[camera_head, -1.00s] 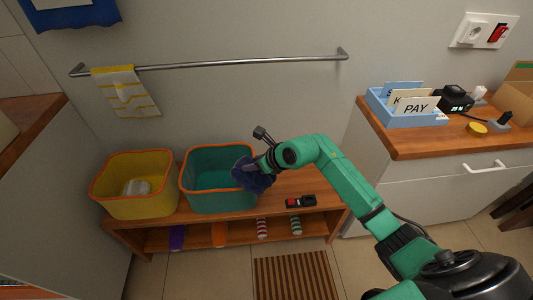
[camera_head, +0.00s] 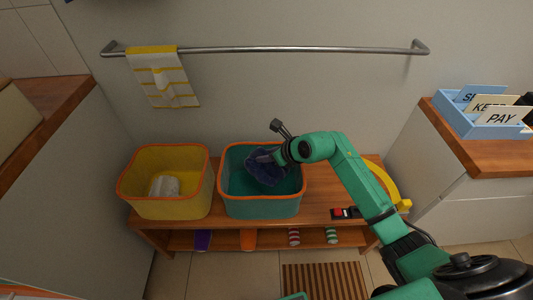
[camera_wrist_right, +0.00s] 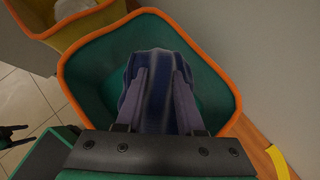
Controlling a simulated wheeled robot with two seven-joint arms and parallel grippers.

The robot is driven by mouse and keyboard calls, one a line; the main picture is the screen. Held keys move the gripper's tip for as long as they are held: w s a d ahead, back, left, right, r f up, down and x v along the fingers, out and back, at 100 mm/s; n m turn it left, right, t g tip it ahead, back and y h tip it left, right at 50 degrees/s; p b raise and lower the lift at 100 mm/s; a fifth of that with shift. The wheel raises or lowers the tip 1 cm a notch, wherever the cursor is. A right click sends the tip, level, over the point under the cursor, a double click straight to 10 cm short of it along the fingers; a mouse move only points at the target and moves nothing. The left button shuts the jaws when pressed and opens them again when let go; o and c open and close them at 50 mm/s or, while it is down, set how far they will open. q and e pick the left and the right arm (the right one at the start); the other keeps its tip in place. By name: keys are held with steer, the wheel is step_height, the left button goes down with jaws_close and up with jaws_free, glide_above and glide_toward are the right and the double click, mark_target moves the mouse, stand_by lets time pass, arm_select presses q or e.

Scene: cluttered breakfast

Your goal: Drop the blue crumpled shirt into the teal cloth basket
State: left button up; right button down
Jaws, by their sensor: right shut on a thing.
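The blue crumpled shirt (camera_head: 266,170) hangs from my right gripper (camera_head: 262,156), over the opening of the teal cloth basket (camera_head: 258,206). In the right wrist view the shirt (camera_wrist_right: 155,70) sits between the two fingers of the right gripper (camera_wrist_right: 155,95), which is shut on it. The teal basket also shows there with its orange rim (camera_wrist_right: 235,85) around the shirt on several sides. How deep the shirt hangs in the basket is hard to tell.
A yellow basket (camera_head: 165,207) with a whitish item (camera_head: 164,187) inside stands left of the teal one on a wooden bench (camera_head: 325,212). A metal rail (camera_head: 270,49) with a striped towel (camera_head: 162,78) runs above. A yellow curved object (camera_head: 385,183) lies behind my arm.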

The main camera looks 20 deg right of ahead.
steer(key=shift+f, duration=0.4)
steer(key=shift+s+d+r, duration=0.1)
steer(key=shift+r, duration=0.05)
steer(key=shift+c, duration=2.2)
jaws_free()
arm_select(q)
steer(key=shift+w+d, duration=0.15)
steer(key=shift+w, duration=0.15)
arm_select(e)
steer(key=shift+s+d+r, duration=0.1)
steer(key=shift+d+r, duration=0.05)
steer(key=shift+r, duration=0.05)
arm_select(q)
steer(key=shift+s+p, duration=0.3)
steer(key=shift+s, duration=0.4)
arm_select(e)
steer(key=v, duration=1.4)
